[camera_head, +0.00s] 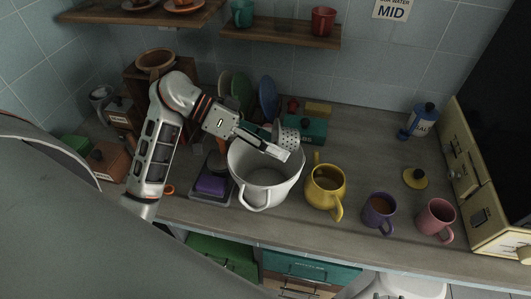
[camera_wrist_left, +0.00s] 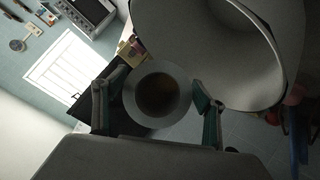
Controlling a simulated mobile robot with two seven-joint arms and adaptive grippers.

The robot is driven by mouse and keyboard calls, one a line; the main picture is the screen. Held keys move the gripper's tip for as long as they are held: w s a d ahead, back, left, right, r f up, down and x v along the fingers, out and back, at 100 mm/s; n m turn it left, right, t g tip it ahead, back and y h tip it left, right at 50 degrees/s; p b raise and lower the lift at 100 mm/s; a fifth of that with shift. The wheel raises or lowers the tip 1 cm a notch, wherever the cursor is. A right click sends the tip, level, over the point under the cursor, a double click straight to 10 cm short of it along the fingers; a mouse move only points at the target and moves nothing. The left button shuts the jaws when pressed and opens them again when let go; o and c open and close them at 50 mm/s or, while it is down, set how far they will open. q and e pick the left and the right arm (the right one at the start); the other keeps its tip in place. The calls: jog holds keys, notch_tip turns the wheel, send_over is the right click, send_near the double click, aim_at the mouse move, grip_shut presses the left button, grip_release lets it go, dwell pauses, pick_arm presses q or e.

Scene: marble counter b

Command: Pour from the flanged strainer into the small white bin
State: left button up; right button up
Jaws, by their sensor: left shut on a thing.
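The flanged strainer (camera_head: 287,136), pale and perforated, is above the far rim of the white bin and looks tilted. My left gripper (camera_head: 276,149) is shut on it, with its fingers over the bin. In the left wrist view the strainer (camera_wrist_left: 157,122) shows as a round pale rim with a dark brown inside, between the fingers (camera_wrist_left: 157,105). My right gripper is out of view.
A yellow pot (camera_head: 325,190) stands close right of the bin, then a purple mug (camera_head: 379,212) and a pink mug (camera_head: 436,220). A purple block (camera_head: 211,185) sits on a scale at the left. Plates (camera_head: 267,97) and a teal box (camera_head: 313,131) stand behind.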

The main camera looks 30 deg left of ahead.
pick_arm(q)
jog(key=shift+s+a+t+h, duration=0.15)
jog(key=shift+t+h, duration=0.15)
jog(key=shift+h, duration=0.45)
jog(key=shift+s+a+t+h, duration=0.15)
jog(key=shift+t+h, duration=0.15)
jog(key=shift+h, duration=0.45)
dwell(0.6)
jog(key=shift+a+r+m+t+h, duration=0.15)
jog(key=shift+r+m+t+h, duration=0.1)
jog(key=shift+r+h, duration=0.4)
jog(key=shift+a+r+m+t+h, duration=0.1)
jog(key=shift+r+m+t+h, duration=0.15)
jog(key=shift+r+h, duration=0.35)
dwell(1.1)
jog(key=y, duration=0.1)
jog(key=f+g+y, duration=0.1)
jog(key=f+y, duration=0.1)
jog(key=y, duration=0.1)
jog(key=shift+w+d+f+n+g, duration=0.25)
jog(key=shift+d+n+g, duration=0.05)
jog(key=shift+d+n, duration=0.1)
jog(key=shift+y, duration=0.25)
